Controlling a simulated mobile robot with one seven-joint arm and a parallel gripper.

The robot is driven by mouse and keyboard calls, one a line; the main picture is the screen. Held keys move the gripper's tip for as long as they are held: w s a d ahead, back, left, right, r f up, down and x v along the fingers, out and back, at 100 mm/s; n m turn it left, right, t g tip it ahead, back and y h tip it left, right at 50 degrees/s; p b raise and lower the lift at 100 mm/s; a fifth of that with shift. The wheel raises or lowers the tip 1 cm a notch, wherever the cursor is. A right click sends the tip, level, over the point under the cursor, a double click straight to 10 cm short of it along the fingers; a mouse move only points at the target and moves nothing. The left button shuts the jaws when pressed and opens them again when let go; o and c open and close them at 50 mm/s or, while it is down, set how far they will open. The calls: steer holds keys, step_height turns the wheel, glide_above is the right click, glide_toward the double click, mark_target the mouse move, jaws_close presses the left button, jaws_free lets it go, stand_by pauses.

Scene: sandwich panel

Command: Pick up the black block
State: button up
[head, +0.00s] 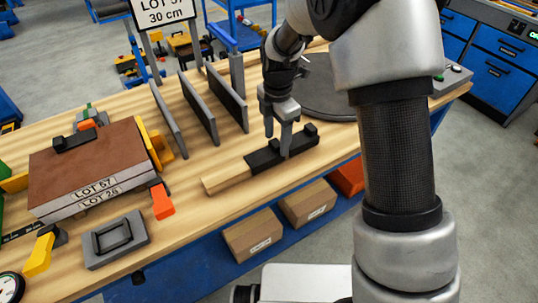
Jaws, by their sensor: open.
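A long black block (265,158) lies on the wooden bench, in line with a pale wooden piece (227,178) at its left end. A raised black part (308,134) shows at its right end. My gripper (277,142) is open and points down at the block's middle. One finger overlaps the block in the picture and the other ends behind it. I cannot tell whether either finger touches it. The near finger hides a strip of the block. Another small black piece (75,140) lies on the brown-topped panel (95,160) at left.
Upright dark plates (198,108) stand in a row behind and left of my gripper. A dark round disc (322,90) lies behind it at right. A grey plate with a handle (113,238) and an orange piece (162,201) lie at the front left. Cardboard boxes (253,234) sit below the bench edge.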

steer(key=c, duration=1.2)
